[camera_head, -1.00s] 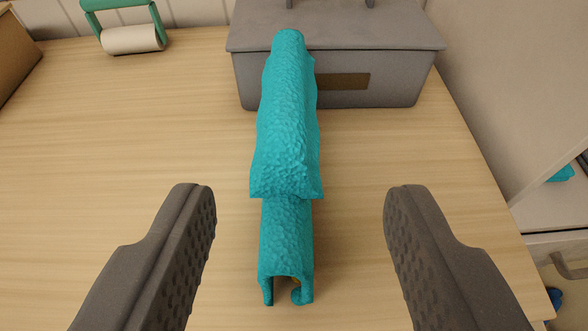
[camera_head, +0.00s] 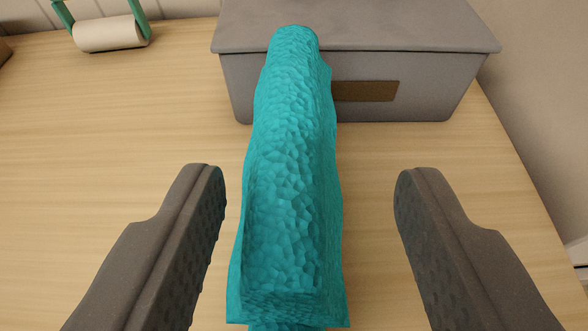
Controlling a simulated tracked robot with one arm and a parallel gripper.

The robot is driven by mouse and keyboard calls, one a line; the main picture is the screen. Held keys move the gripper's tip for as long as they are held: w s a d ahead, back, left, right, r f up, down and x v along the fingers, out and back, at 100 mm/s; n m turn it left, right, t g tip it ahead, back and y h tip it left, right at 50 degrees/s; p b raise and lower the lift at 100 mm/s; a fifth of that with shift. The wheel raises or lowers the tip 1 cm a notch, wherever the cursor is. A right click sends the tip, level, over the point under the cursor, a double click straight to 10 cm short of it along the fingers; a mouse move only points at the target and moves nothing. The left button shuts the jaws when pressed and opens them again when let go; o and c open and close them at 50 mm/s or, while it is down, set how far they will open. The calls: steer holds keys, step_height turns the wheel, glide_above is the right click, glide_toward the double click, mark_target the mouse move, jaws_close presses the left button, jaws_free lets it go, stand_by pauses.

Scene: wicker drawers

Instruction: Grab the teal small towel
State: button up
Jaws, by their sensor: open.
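The teal small towel (camera_head: 288,175) hangs or stands draped in a long folded shape in the middle of the view, above the wooden surface. Its upper end overlaps the front of a grey box. Its lower end runs to the bottom edge of the picture, where part is cut off. My gripper (camera_head: 312,180) is open, with one finger on each side of the towel. Neither finger appears to touch it; the gap on the right is wider than on the left. What holds the towel up is hidden under it.
The grey lidded box (camera_head: 430,85) with a brown label stands behind the towel. A beige roll on a green holder (camera_head: 108,33) is at the upper left. The light wooden surface (camera_head: 100,140) is clear on the left, and its right edge slants down at the right.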

mark_target(290, 150)
steer(key=x, duration=0.4)
steer(key=shift+a+f, duration=0.1)
steer(key=shift+a, duration=0.3)
steer(key=shift+w+f+b, duration=0.1)
steer(key=shift+w+b, duration=0.2)
steer(key=shift+w, duration=0.25)
jaws_close()
